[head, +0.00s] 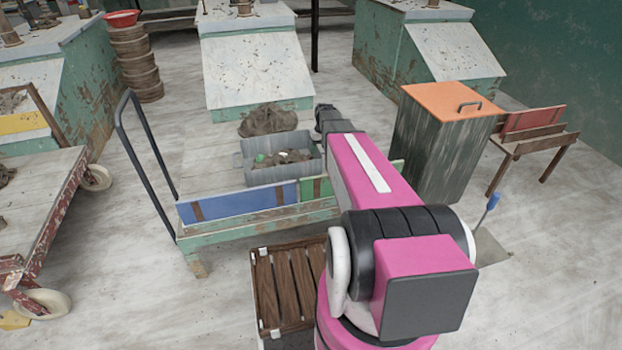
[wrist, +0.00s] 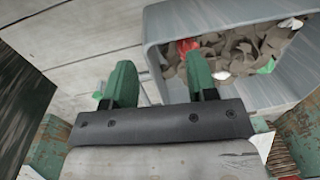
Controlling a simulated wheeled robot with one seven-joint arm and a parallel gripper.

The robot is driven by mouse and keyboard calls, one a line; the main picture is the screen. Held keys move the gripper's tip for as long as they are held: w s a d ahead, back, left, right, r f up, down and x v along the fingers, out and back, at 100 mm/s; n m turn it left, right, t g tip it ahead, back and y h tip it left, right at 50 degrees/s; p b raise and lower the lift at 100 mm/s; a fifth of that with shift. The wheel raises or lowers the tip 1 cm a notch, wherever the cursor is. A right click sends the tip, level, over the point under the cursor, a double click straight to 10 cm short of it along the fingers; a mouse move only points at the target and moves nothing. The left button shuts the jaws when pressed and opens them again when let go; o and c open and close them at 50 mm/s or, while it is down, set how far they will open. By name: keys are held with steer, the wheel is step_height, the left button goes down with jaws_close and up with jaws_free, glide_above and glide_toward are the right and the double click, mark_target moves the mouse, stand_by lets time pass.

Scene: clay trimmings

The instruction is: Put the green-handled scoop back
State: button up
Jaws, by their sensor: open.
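I cannot make out a green-handled scoop for certain in either view. A grey bin (head: 283,174) of clay trimmings stands on a low cart, with a small green bit (head: 260,158) among the clay. The bin (wrist: 165,55) also fills the upper right of the wrist view, with red, green and white bits in the clay. A green panel (head: 316,190) stands beside a blue panel (head: 240,203) along the cart's front edge, partly behind my arm. My gripper (wrist: 160,77) is open beside the bin, with nothing seen held between its fingers.
The green-framed cart (head: 215,237) has a dark push handle at left. A tall box with an orange lid (head: 453,98) stands right of my arm. A blue-handled tool (head: 489,207) stands further right. A slatted crate (head: 283,290) sits in front of the cart.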

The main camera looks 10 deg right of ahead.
steer(key=s+a+r, duration=0.1)
steer(key=s+a, duration=0.2)
steer(key=s, duration=0.5)
steer(key=s+a+r, duration=0.2)
steer(key=s+a, duration=0.2)
steer(key=s, duration=0.4)
steer(key=s+a+r+h, duration=0.1)
steer(key=s+a+r, duration=0.1)
steer(key=s, duration=0.6)
steer(key=shift+s+a, duration=0.2)
steer(key=shift+a, duration=0.6)
